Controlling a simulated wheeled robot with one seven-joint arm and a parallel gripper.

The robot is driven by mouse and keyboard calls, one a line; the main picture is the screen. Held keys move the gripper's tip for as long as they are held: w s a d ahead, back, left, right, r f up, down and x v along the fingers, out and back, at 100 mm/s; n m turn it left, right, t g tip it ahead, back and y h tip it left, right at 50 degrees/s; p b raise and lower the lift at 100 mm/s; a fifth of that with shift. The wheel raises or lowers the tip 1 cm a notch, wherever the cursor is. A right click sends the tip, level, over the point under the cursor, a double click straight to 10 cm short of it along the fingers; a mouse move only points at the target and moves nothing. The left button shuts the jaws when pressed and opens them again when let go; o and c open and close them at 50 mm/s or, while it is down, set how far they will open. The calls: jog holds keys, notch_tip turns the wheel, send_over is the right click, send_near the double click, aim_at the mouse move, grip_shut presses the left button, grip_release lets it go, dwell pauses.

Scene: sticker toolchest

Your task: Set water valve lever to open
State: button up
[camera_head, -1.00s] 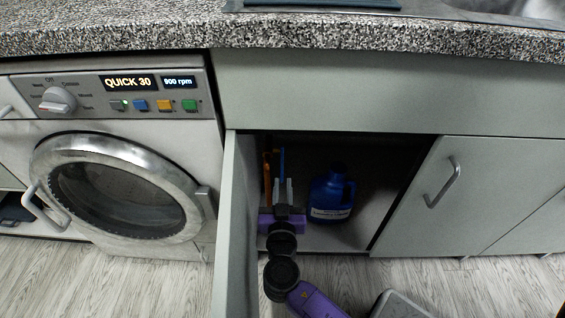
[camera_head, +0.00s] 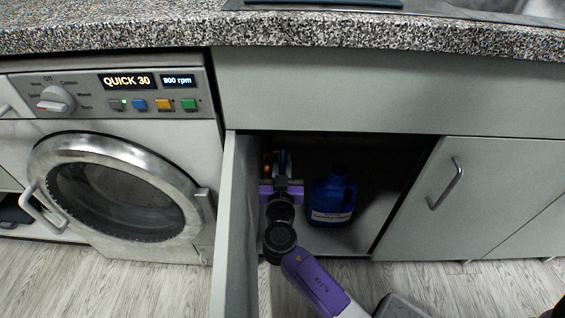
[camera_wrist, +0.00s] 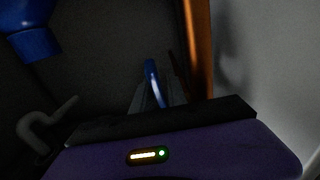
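The valve lever (camera_head: 282,160) is a thin blue bar, seen deep in the open cabinet beside an orange-copper pipe (camera_head: 267,164). The blue lever (camera_wrist: 153,84) stands out in the wrist view, slightly tilted, with the copper pipe (camera_wrist: 198,45) to its right. My gripper (camera_head: 283,174), with its purple body, is inside the cabinet at the lever. In the wrist view my gripper's pale fingers (camera_wrist: 156,92) are close around the lever's lower part. I cannot tell whether they touch it. The valve body is hidden in the dark.
A blue jug (camera_head: 332,197) stands on the cabinet floor just right of my gripper. The open cabinet door (camera_head: 236,230) is close on the left. A closed door (camera_head: 485,190) is at right, a washing machine (camera_head: 115,180) at left. The counter (camera_head: 300,32) runs above.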

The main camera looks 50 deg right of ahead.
grip_shut()
dwell(1.4)
